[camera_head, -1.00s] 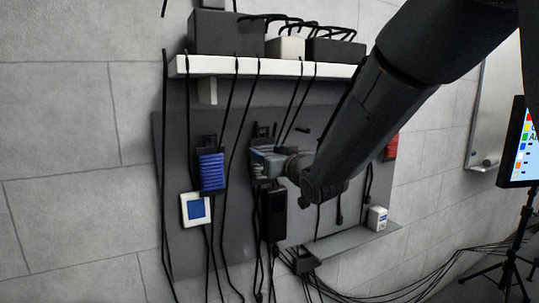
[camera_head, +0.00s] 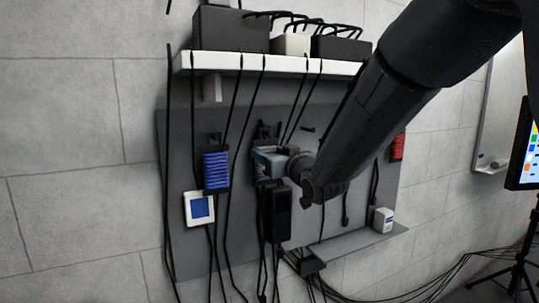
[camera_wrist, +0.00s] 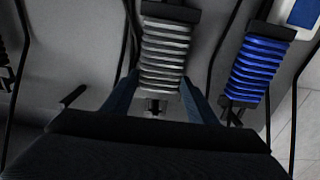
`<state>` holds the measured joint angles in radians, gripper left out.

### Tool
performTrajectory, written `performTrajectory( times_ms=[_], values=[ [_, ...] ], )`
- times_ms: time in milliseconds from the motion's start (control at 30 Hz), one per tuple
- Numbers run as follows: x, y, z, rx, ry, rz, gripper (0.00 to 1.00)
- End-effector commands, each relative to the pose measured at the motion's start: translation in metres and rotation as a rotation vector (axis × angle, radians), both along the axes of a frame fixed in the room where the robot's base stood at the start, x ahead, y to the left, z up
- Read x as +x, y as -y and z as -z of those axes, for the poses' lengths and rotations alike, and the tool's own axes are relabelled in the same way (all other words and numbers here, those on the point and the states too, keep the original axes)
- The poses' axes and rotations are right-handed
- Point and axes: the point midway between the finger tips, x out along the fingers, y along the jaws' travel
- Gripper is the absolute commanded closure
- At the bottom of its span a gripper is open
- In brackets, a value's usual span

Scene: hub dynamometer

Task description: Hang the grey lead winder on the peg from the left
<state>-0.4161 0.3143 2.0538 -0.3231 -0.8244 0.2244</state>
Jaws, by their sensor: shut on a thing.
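The grey lead winder (camera_wrist: 165,45), a ribbed grey block with dark ends, shows in the wrist view between my gripper's blue-grey fingers. My gripper (camera_head: 268,160) is shut on it, close in front of the dark board (camera_head: 232,262). In the head view the winder is mostly hidden by the gripper. A small metal-and-black fitting (camera_wrist: 155,105) shows between the fingers; I cannot tell if the winder touches it. A black peg (camera_wrist: 73,97) sticks out beside the gripper, bare; it also shows in the head view (camera_head: 308,129).
A blue winder (camera_head: 216,169) hangs left of my gripper, above a white device with a blue screen (camera_head: 199,208). A black box (camera_head: 278,214) sits just below the gripper. A white shelf (camera_head: 250,64) is above. Black cables hang around. A red winder (camera_head: 398,147) is at right.

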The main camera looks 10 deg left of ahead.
Motion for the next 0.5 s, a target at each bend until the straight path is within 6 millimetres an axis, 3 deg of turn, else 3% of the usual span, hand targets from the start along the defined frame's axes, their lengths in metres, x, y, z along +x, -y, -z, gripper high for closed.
performTrajectory(
  times_ms=[100, 133, 233, 500],
  values=[
    [0.0000, 0.0000, -0.0007, 0.001, 0.001, 0.000, 0.75],
    [0.0000, 0.0000, -0.0007, 0.001, 0.001, 0.000, 0.44],
    [0.0001, 0.0001, -0.0006, 0.001, 0.001, 0.000, 0.27],
    [-0.0002, 0.0003, 0.0007, -0.001, -0.001, 0.000, 0.25]
  ],
)
